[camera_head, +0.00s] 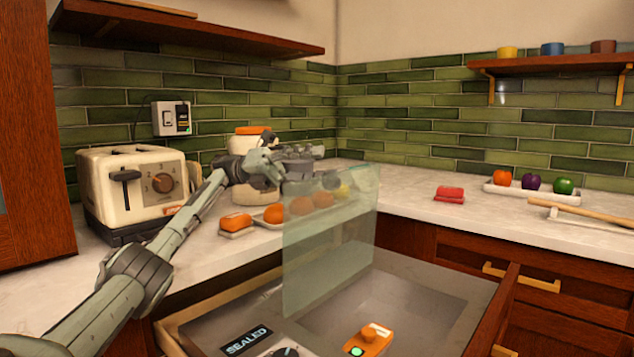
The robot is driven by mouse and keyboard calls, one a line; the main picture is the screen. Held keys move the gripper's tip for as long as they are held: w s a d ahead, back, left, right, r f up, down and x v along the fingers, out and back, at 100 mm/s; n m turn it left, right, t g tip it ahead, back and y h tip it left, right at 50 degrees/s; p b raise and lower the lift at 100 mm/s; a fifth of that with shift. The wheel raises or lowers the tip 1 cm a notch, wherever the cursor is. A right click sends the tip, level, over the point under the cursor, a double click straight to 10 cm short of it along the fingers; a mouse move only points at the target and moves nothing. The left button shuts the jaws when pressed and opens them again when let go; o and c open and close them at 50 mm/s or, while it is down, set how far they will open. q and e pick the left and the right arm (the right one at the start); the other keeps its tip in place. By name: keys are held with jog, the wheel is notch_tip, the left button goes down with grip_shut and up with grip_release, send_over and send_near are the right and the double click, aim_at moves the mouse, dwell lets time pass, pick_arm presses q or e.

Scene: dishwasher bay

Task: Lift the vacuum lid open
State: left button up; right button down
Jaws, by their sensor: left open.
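The vacuum lid (330,245) is a clear greenish panel standing nearly upright over the left part of an open vacuum drawer (425,310). My left arm comes in from the left. My left gripper (326,167) is open at the lid's top edge, overlapping its upper left corner in the picture. I cannot tell whether the fingers touch the lid. In the drawer front are a display (246,340) reading SEALED, a dark knob (286,352) and an orange latch (367,340) with a lit green button. My right gripper is out of view.
A toaster (140,185) stands on the left counter. A white jar with an orange lid (252,130) stands behind my left gripper. A fruit tray (520,192) is at right. The right counter's middle is mostly clear.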

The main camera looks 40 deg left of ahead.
pick_arm(q)
notch_tip(320, 180, up, 6)
jog(key=shift+s, duration=0.1)
dwell(0.6)
